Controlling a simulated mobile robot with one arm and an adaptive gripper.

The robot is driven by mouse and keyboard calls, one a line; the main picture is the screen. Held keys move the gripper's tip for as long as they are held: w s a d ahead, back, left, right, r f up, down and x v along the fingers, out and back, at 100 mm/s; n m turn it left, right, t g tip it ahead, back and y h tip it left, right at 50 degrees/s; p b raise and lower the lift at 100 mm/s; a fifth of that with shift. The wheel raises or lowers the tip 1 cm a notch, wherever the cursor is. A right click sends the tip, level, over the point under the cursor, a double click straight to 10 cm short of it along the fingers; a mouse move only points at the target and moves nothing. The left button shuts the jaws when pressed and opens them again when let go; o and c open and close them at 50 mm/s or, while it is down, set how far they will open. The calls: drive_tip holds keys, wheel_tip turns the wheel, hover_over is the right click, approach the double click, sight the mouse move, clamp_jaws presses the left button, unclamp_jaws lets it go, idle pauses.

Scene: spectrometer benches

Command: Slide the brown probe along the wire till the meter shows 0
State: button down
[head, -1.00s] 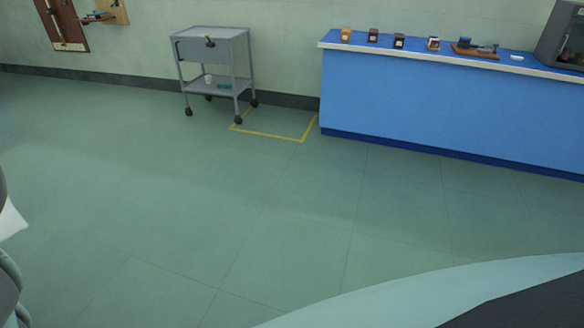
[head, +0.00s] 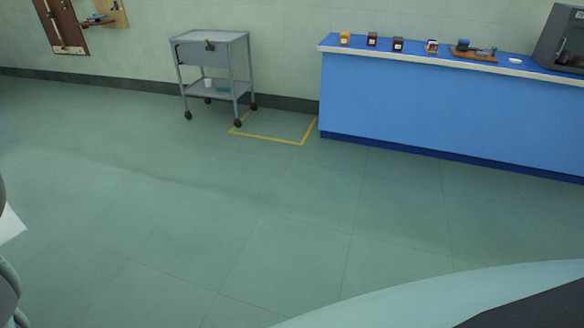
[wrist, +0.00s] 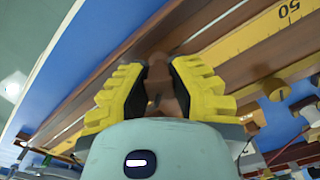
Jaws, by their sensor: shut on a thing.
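My gripper (wrist: 159,68) shows in the wrist view, its yellow-padded fingers closed on the brown probe (wrist: 164,97). The probe stands between the dark inner pads, over a long brown wooden board (wrist: 110,68). A yellow scale (wrist: 262,30) with the mark 50 runs along the board at the upper right. I cannot make out the wire clearly, nor whether the probe touches it. No meter reading can be read in either view. The head view does not show my gripper or the probe.
In the head view a grey wheeled trolley (head: 212,62) stands by the wall, beside a yellow floor outline (head: 270,140). A blue bench (head: 430,105) with small boxes stands at the right. The floor between is clear. Blurred round parts (wrist: 277,88) lie right of my gripper.

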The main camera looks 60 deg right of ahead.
drive_tip(key=shift+f, duration=0.1)
idle(0.5)
drive_tip(key=c, duration=0.9)
unclamp_jaws()
wheel_tip(320, 180, up, 6)
drive_tip(key=shift+f, duration=0.1)
drive_tip(key=shift+s+d+r, duration=0.1)
drive_tip(key=shift+r, duration=0.5)
wheel_tip(320, 180, up, 5)
drive_tip(key=shift+r, duration=0.1)
